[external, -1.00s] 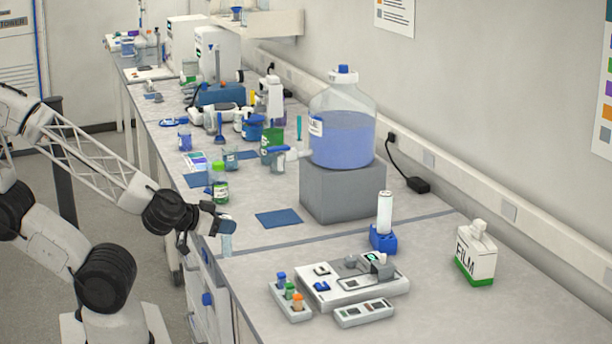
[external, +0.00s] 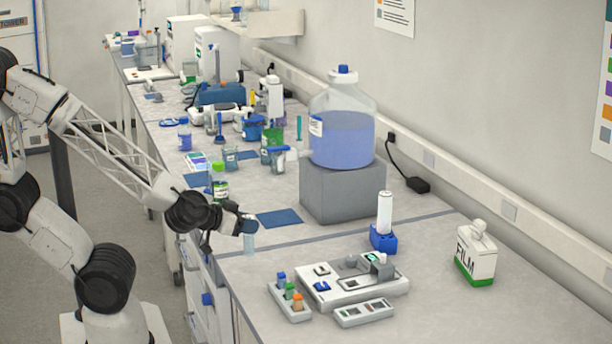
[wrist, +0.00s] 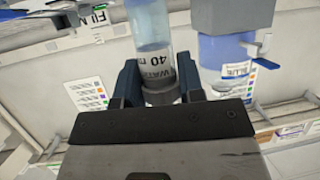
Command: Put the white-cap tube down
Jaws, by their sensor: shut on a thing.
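My gripper (external: 247,229) is shut on a clear tube, the white-cap tube (external: 249,244), which hangs below the fingers near the front edge of the bench. In the wrist view the tube (wrist: 149,28) sits between the two dark fingers of my gripper (wrist: 160,82). Its label reads WATER 40. The cap end lies between the fingers and looks grey in shadow. I cannot tell from the external view whether the tube's lower end touches the bench.
A blue mat (external: 279,217) lies bare just behind the tube. A large bottle of blue liquid (external: 342,138) stands on a grey block (external: 343,193). A small rack of capped vials (external: 290,304), a grey device (external: 345,288) and a blue stand (external: 383,240) are at the right.

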